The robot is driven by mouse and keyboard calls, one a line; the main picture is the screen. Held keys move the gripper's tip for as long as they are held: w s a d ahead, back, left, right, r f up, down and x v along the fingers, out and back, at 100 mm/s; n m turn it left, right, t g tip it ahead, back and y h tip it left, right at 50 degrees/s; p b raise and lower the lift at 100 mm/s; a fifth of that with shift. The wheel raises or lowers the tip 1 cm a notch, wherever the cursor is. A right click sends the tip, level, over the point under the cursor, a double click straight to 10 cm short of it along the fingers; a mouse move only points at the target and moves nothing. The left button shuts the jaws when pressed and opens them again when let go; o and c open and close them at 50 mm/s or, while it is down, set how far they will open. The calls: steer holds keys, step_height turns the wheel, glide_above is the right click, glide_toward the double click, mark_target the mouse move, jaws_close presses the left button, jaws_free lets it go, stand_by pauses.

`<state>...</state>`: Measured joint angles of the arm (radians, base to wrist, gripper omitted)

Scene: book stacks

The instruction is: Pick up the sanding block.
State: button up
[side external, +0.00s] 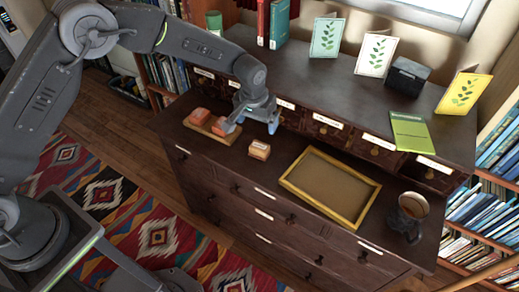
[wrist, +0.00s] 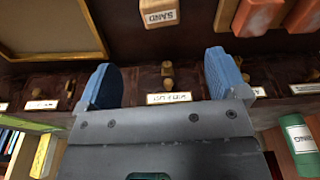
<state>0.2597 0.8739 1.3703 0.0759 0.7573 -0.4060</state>
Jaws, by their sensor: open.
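The sanding block (side external: 259,150) is a small block with an orange top and a pale side, lying on the dark dresser's lower top. In the wrist view the sanding block (wrist: 160,13) shows its "SAND" label at the top edge, partly cut off. My gripper (side external: 254,122) is above the dresser, just behind the block in the side view and apart from it. In the wrist view my gripper (wrist: 165,78) has its two blue fingers spread wide, with nothing between them but the drawer fronts beyond.
Orange blocks (side external: 199,116) sit on a wooden board to the left of the sanding block. Small labelled drawers (side external: 325,128) and a raised shelf (side external: 315,85) with cards and books stand behind.

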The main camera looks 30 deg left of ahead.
mark_target(260, 146)
steer(key=f, duration=0.4)
steer(key=w+f, duration=0.1)
steer(key=f, duration=0.3)
steer(key=w+f, duration=0.1)
steer(key=f, duration=0.4)
steer(key=shift+a, duration=0.15)
steer(key=c, duration=1)
steer(key=shift+r, duration=0.15)
step_height(260, 146, up, 4)
steer(key=s+a+r, duration=0.1)
steer(key=a+r, duration=0.1)
steer(key=a, duration=0.1)
steer(key=a+r, duration=0.2)
steer(key=a, duration=0.2)
steer(key=s+a+r, duration=0.1)
steer(key=a+r, duration=0.1)
steer(key=a, duration=0.2)
steer(key=shift+s+a+r, duration=0.2)
steer(key=shift+s+r, duration=0.15)
steer(key=shift+r, duration=0.05)
